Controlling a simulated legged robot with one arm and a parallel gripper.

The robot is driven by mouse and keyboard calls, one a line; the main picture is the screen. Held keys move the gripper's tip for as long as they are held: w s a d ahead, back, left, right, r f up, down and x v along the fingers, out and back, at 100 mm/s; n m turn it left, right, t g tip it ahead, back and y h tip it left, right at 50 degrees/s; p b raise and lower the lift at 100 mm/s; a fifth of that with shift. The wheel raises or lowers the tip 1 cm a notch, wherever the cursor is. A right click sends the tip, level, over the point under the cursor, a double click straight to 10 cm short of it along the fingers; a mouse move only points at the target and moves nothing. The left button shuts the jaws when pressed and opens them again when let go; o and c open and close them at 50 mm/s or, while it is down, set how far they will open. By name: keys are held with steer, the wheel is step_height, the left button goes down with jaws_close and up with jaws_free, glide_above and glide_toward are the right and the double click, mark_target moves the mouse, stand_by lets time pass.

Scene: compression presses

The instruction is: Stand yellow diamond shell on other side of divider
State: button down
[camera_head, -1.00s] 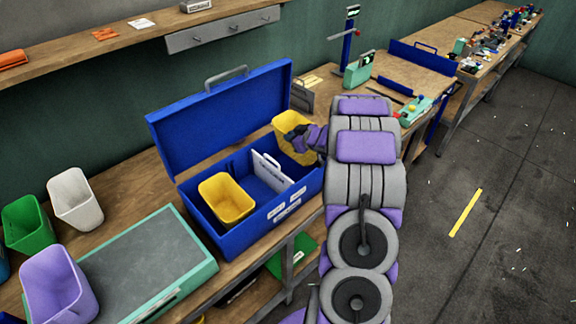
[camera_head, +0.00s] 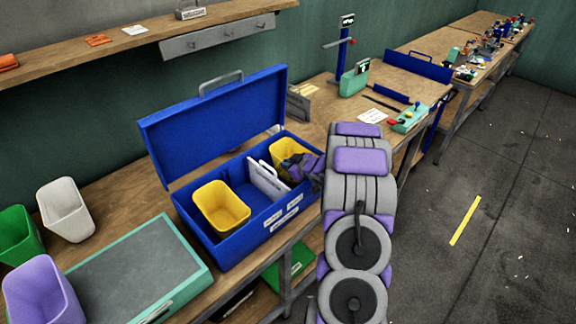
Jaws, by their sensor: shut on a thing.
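A blue box (camera_head: 233,250) with its lid raised stands on the workbench. A white divider (camera_head: 266,182) with a handle splits its inside. One yellow shell (camera_head: 222,207) stands upright left of the divider. A second yellow shell (camera_head: 284,150) is right of the divider, low in the box's right compartment. My gripper (camera_head: 299,164) is at this right shell and shut on it, partly covering it. Whether the shell touches the box floor is hidden by my gripper and the box wall. The diamond marking cannot be made out on either shell.
White (camera_head: 66,209), green (camera_head: 18,236) and purple (camera_head: 44,291) shells stand at the left around a grey-topped, green-edged tray (camera_head: 140,270). The raised lid (camera_head: 215,122) walls off the box's back. A green scale-like device (camera_head: 354,80) stands behind on the bench.

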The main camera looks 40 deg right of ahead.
steer(key=shift+f, duration=0.1)
steer(key=c, duration=1.2)
jaws_free()
steer(key=shift+c, duration=0.2)
steer(key=p+v, duration=0.3)
steer(key=v, duration=0.9)
steer(key=s+a+r+m+g+h, duration=0.2)
steer(key=s+a+r+g+h, duration=0.15)
steer(key=a+r, duration=0.2)
steer(key=s+a+r+m+g+h, duration=0.1)
steer(key=s+a+r+g+h, duration=0.1)
steer(key=a+r+g, duration=0.4)
steer(key=s+a+r+g+y, duration=0.2)
steer(key=s+a, duration=1.1)
steer(key=s+a+r+g+y, duration=0.2)
steer(key=s+a+y, duration=0.1)
steer(key=s+a, duration=1)
steer(key=shift+s+a+g, duration=0.2)
steer(key=shift+g, duration=0.15)
steer(key=shift+y, duration=0.25)
